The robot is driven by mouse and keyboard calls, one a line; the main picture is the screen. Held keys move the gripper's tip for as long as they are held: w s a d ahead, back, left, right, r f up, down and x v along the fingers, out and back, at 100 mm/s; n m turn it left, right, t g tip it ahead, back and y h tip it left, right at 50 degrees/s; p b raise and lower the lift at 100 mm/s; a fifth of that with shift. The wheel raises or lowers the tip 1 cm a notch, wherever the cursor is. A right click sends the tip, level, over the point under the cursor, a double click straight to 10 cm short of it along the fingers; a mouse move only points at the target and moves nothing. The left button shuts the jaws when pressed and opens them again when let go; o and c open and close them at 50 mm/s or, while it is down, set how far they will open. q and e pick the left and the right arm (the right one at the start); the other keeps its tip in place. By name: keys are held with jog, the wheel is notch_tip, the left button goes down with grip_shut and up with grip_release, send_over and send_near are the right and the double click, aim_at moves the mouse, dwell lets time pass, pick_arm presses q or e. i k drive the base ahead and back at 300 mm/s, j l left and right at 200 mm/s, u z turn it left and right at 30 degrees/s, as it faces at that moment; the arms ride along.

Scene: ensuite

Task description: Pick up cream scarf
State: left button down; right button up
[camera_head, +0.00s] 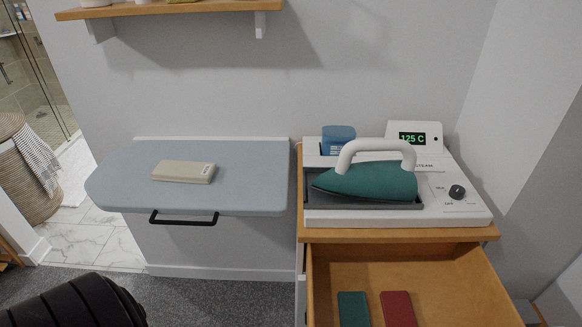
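The cream scarf (180,172) is a flat, folded beige block with a small white label at its right end. It lies on the left half of the pale blue ironing board (235,185), with clear board around it. Neither of my grippers shows in the head view, and nothing touches the scarf.
A black handle (184,219) juts from the board's front edge. To the right, a green iron (370,181) sits on a white steam station (455,210). Below it, an open wooden drawer (450,285) holds a green item (353,309) and a red item (398,309). A shelf (170,8) hangs above.

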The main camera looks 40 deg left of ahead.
aim_at(190, 172)
jog(key=u, duration=1.9)
jog(key=j+z, duration=0.5)
jog(key=j, duration=0.8)
